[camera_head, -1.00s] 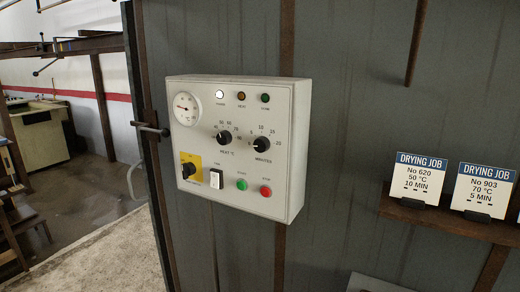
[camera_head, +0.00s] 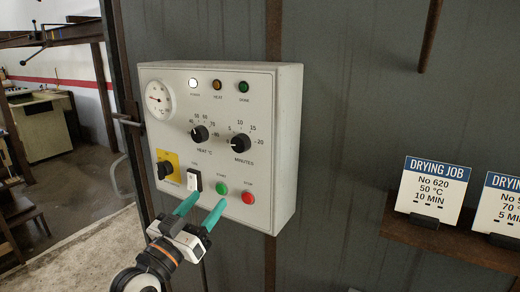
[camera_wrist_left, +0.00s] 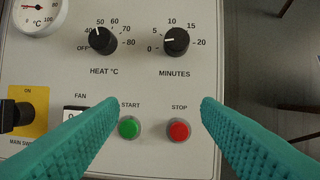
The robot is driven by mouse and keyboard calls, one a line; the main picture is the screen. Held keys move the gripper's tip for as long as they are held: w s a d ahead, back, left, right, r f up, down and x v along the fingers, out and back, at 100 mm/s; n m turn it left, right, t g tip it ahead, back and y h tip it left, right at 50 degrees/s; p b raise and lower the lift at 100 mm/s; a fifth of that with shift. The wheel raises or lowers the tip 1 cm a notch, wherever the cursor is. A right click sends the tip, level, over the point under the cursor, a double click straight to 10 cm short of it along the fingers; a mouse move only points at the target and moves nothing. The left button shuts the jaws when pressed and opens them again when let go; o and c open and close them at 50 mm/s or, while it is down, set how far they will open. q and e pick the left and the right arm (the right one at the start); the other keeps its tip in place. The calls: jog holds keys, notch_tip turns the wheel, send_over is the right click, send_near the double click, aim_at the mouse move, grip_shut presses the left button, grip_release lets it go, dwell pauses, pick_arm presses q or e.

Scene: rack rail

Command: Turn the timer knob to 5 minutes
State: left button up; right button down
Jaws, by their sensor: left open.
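The timer knob (camera_head: 240,143) is a black knob marked MINUTES on the white control panel (camera_head: 257,190). In the left wrist view, the timer knob (camera_wrist_left: 176,41) shows a white mark pointing left, between the 0 and 5 labels; its exact reading is hard to tell. My left gripper (camera_head: 203,206) has teal fingers, spread apart and empty, in front of the lower panel. In the wrist view, the left gripper (camera_wrist_left: 160,108) has its fingertips below the timer knob, on either side of the green and red buttons, and does not grip the knob. My right gripper is not seen.
The heat knob (camera_head: 199,133) is left of the timer knob. The green START button (camera_head: 222,188), red STOP button (camera_head: 248,198), white fan switch (camera_head: 194,180) and main switch (camera_head: 164,170) sit below. Job cards (camera_head: 432,188) stand on a brown shelf (camera_head: 450,240) at right.

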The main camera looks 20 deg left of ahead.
aim_at(238, 148)
pick_arm(q)
notch_tip(238, 148, up, 5)
jog(key=s+d+m+t+h, duration=0.1)
jog(key=s+d, duration=0.1)
jog(key=p+x, duration=0.2)
jog(key=x, duration=0.3)
jog(key=p+x, duration=0.2)
jog(key=x, duration=0.3)
jog(key=shift+a+r, duration=0.15)
jog(key=shift+a, duration=0.05)
jog(key=shift+w+d+r, duration=0.1)
jog(key=shift+w+r, duration=0.05)
jog(key=shift+w, duration=0.5)
jog(key=shift+c, duration=0.6)
jog(key=c, duration=0.9)
jog(key=shift+o, duration=0.2)
